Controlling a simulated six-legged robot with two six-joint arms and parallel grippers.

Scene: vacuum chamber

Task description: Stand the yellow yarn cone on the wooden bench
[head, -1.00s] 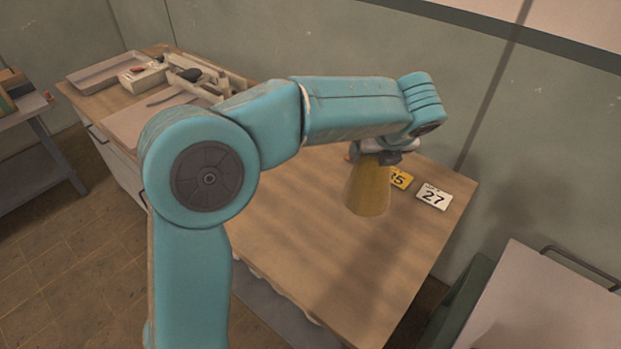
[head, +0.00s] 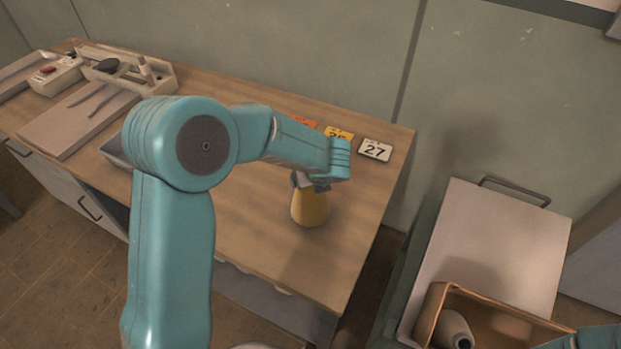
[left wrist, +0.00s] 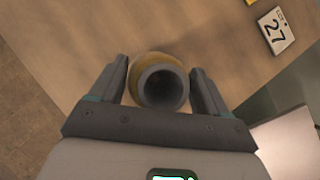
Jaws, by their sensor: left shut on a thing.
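The yellow yarn cone (head: 310,209) is upright near the right end of the wooden bench (head: 252,225). My left gripper (head: 311,183) is shut on its narrow top. In the left wrist view the jaws (left wrist: 160,84) are on either side of the cone's grey tube end (left wrist: 162,86), with its yellow yarn (left wrist: 149,60) showing behind. The cone's base is at or just above the bench top; I cannot tell whether it touches. My right gripper is out of view.
Number cards lie at the bench's back edge, including a white "27" (head: 374,149) and a yellow card (head: 339,134). A cutting board (head: 75,125) and tool caddy (head: 150,75) are left. Right of the bench, a box (head: 433,303) holds a grey cone (head: 454,328).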

